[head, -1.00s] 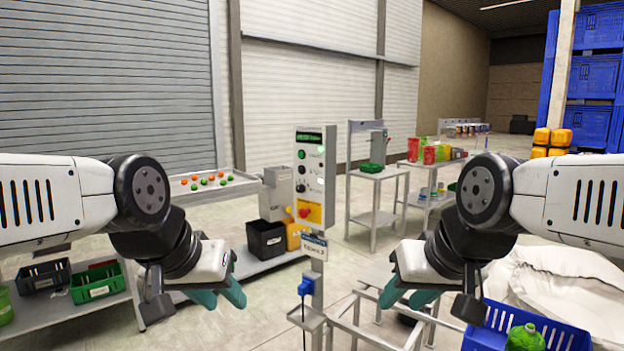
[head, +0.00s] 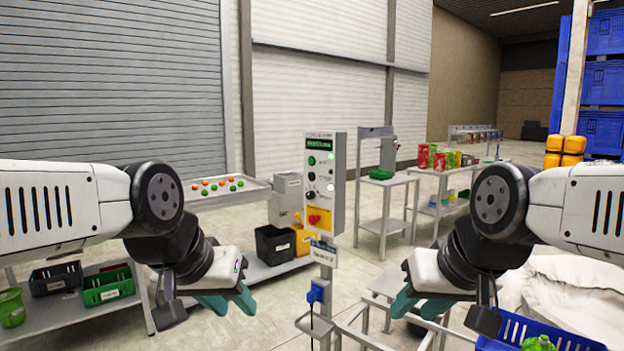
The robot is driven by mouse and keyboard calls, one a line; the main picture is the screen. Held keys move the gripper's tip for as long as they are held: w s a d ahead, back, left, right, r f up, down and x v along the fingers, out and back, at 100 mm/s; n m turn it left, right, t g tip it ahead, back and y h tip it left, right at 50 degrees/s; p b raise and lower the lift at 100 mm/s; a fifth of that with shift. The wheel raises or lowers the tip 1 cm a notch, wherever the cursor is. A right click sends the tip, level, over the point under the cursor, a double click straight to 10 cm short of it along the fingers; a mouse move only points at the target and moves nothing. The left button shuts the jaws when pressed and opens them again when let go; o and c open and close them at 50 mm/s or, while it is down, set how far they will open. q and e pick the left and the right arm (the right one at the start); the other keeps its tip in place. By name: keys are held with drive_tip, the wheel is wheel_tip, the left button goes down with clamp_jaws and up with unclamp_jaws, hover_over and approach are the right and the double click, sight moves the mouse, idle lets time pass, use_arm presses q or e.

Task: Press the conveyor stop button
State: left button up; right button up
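A light grey control panel (head: 339,185) stands upright on a post at the middle of the head view. It carries a green display, a green button (head: 311,161), a dark knob (head: 311,195) and, lowest, a red button (head: 314,219) on a yellow plate. My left gripper (head: 230,303) is at the lower left of the panel, with its teal fingertips apart and nothing between them. My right gripper (head: 418,306) is at the lower right of the panel, also with teal fingertips apart and empty. Neither gripper touches the panel.
A blue plug box (head: 315,293) and a metal frame (head: 372,337) sit below the panel. A shelf with a green bin (head: 108,285) is at left. A blue crate (head: 515,331) is at lower right. A small table (head: 388,180) stands behind. Open floor lies between.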

use_arm(q)
clamp_jaws()
idle(1.5)
